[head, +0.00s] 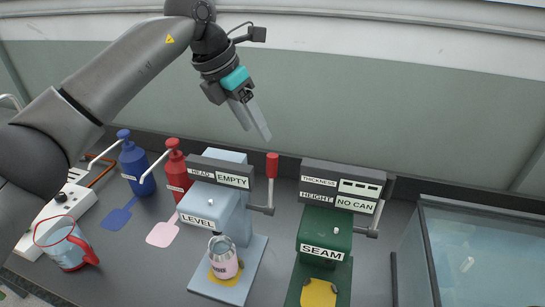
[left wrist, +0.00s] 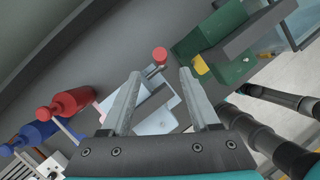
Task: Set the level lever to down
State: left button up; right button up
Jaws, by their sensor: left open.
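The level machine (head: 210,205) is pale blue-grey, with a LEVEL label and a display reading HEAD: EMPTY. Its level lever (head: 271,184) is on its right side and points up, ending in a red grip (head: 272,165). In the left wrist view the red grip (left wrist: 160,54) shows just past the fingertips, between their lines. My left gripper (head: 256,131) is open and empty, above and slightly left of the lever, apart from it. A pink can (head: 224,262) stands on the machine's base. My right gripper is not in view.
The green SEAM machine (head: 320,238), with its own side lever (head: 376,218) and a NO CAN display, stands to the right. Blue (head: 133,163) and red (head: 176,175) pump bottles and a clear red-rimmed jug (head: 64,248) stand left. A glass tank (head: 470,250) is far right.

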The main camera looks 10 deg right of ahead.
aim_at(270, 154)
pick_arm(q)
jog(key=x, duration=1.1)
jog(key=shift+d, duration=0.1)
grip_shut()
dwell(1.0)
